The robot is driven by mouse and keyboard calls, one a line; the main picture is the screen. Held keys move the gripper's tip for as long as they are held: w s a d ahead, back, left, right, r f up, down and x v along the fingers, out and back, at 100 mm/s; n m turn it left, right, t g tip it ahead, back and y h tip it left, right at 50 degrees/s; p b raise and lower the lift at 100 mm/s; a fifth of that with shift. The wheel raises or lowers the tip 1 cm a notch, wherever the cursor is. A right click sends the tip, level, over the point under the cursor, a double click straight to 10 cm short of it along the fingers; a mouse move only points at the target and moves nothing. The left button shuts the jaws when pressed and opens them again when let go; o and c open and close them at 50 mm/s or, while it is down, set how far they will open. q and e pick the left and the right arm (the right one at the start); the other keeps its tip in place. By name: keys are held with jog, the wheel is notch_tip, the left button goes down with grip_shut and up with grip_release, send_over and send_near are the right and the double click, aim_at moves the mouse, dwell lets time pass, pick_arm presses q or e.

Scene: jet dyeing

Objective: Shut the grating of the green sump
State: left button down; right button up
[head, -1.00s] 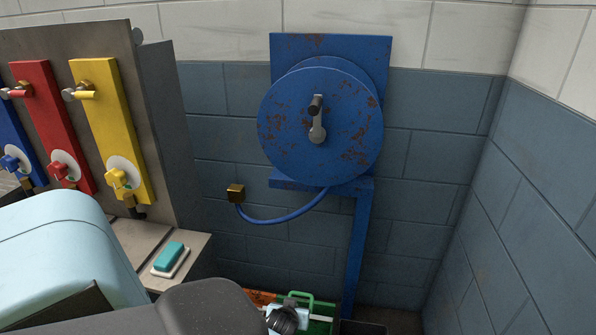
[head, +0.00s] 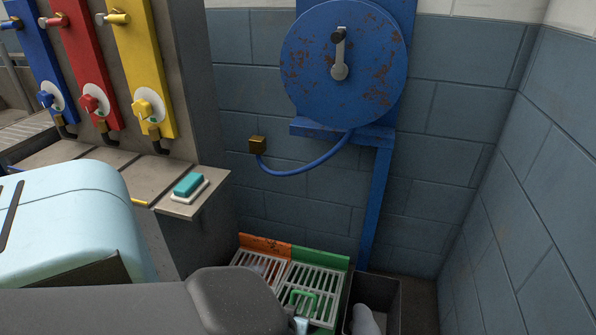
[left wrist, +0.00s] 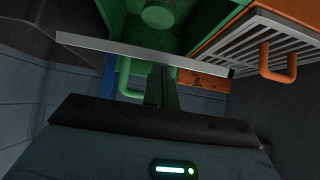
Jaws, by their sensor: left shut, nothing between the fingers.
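The green sump (head: 335,261) stands low by the wall, with a slatted grey grating (head: 318,282) and a green handle (head: 300,295). In the left wrist view, the grating (left wrist: 105,48) shows edge-on as a thin grey plate, standing off the sump, whose green inside (left wrist: 165,15) shows past it. The green handle (left wrist: 124,80) is on the near side of the plate. My left gripper (left wrist: 164,85) is shut and empty, close against the plate beside the handle; contact is unclear. In the head view my forearm hides most of it. My right gripper is not in view.
The orange sump (head: 262,246) adjoins the green one; its slatted grating (left wrist: 235,42) and orange handle (left wrist: 279,66) show in the left wrist view. A dark open bin (head: 388,290) stands to the right. A blue reel (head: 345,65) on its stand and the walls close the back and right.

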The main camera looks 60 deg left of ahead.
pick_arm(q)
jog(key=shift+s+d+f+b, duration=0.15)
jog(key=shift+f+b, duration=0.15)
jog(key=shift+f, duration=0.25)
jog(key=shift+s+d+f+b, duration=0.1)
jog(key=shift+f+b, duration=0.25)
jog(key=shift+f, duration=0.25)
jog(key=shift+s+d+f+b, duration=0.15)
jog(key=shift+f+b, duration=0.15)
jog(key=shift+f, duration=0.25)
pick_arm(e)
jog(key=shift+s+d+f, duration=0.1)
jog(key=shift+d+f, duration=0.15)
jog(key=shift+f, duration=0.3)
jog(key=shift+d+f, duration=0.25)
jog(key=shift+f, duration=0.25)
pick_arm(q)
jog(key=shift+r, duration=0.1)
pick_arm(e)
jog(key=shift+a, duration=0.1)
